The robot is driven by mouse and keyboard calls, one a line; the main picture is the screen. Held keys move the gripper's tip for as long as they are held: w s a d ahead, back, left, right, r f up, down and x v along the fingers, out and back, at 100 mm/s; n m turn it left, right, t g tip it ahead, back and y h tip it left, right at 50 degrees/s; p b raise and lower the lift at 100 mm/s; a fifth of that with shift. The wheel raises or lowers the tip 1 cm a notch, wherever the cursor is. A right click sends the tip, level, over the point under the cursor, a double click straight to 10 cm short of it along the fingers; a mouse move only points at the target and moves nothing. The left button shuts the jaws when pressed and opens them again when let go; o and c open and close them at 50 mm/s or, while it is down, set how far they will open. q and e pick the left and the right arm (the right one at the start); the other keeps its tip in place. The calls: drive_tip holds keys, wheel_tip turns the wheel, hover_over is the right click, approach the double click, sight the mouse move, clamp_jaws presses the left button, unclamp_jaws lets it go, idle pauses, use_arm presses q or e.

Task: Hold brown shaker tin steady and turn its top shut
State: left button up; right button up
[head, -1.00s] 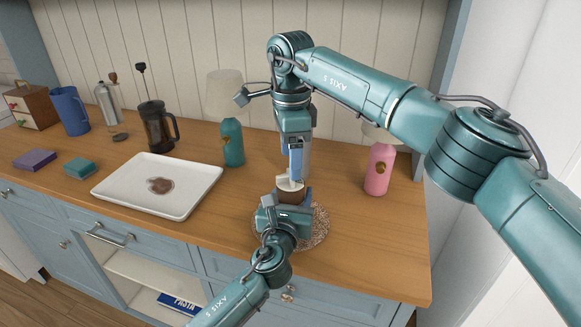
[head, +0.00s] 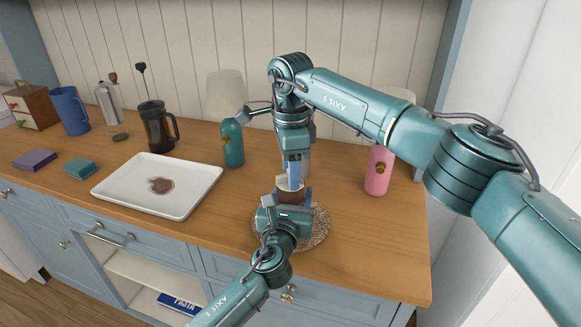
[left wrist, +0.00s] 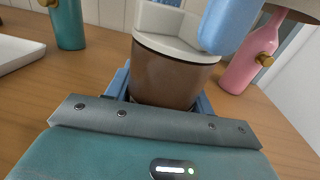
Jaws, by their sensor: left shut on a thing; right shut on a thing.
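The brown shaker tin (left wrist: 172,80) stands upright on the counter, with a pale whitish top (left wrist: 172,28) on it. In the head view the tin (head: 291,197) is mostly hidden by my grippers. My left gripper (head: 287,207) is shut around the tin's brown body from the front; its blue fingers show on both sides in the left wrist view. My right gripper (head: 294,182) comes down from above and is shut on the top. One of its blue fingers (left wrist: 226,22) shows beside the top in the left wrist view. The contact on the far side is hidden.
A round speckled mat (head: 320,228) lies beneath the tin. A pink bottle (head: 378,170) stands to the right and a teal bottle (head: 232,143) to the left. A white tray (head: 205,178) lies further left. The counter right of the mat is clear.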

drive_tip(key=shift+c, duration=1.4)
drive_tip(key=shift+m, duration=0.3)
drive_tip(key=m, duration=0.4)
drive_tip(key=shift+m, duration=0.3)
drive_tip(key=m, duration=0.9)
drive_tip(key=shift+m, duration=3)
